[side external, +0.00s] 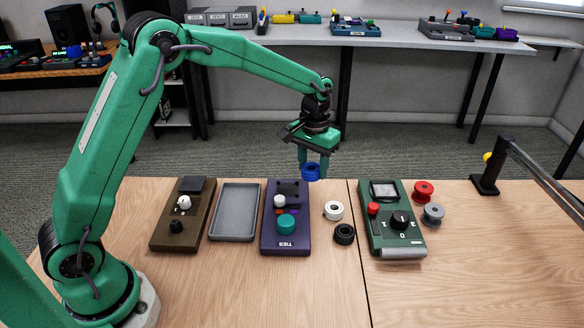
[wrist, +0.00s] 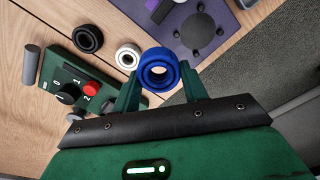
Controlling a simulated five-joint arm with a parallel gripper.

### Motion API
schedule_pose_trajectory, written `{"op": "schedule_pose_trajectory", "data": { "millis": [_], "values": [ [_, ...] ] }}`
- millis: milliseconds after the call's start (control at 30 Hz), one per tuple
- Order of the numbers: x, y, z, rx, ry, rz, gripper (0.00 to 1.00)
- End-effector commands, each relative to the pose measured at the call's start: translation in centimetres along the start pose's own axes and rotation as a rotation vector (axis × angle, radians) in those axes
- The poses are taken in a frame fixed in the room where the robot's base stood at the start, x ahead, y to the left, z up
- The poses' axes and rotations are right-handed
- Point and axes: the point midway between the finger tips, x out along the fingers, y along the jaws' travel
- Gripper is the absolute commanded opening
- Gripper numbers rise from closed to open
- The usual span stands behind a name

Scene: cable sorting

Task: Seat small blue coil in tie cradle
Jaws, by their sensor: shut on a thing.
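The small blue coil (side external: 311,173) is a short ring held in the air by my gripper (side external: 313,168), just right of the back end of the purple device marked TIES (side external: 271,235). In the wrist view the blue coil (wrist: 144,68) sits between the two green fingers of my gripper (wrist: 160,74), its hole facing the camera. The tie cradle appears to be the dark round seat with small posts (wrist: 205,36) on the purple device, and the coil is apart from it. In the side view the cradle (side external: 289,187) is at the device's back right.
A white coil (side external: 334,211) and a black coil (side external: 344,234) lie right of the purple device. A green device with a dial (side external: 388,240) stands farther right, beside red (side external: 424,191) and grey (side external: 433,215) spools. A grey empty tray (side external: 234,213) is left.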

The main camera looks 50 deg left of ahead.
Motion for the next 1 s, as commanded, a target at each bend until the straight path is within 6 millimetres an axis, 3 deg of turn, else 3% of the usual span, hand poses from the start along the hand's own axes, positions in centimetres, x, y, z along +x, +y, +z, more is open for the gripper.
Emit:
{"op": "schedule_pose_trajectory", "data": {
  "millis": [100,300,667,1000],
  "values": [
    [0.2,-3.3,0.2,-0.072,-0.001,0.0,0.2],
    [0.4,-6.4,0.6,-0.144,0.0,0.0,0.2],
    [0.6,-6.9,0.8,-0.157,-0.001,0.0,0.2],
    [1.9,-6.9,0.8,-0.157,-0.001,0.0,0.2]
  ]
}}
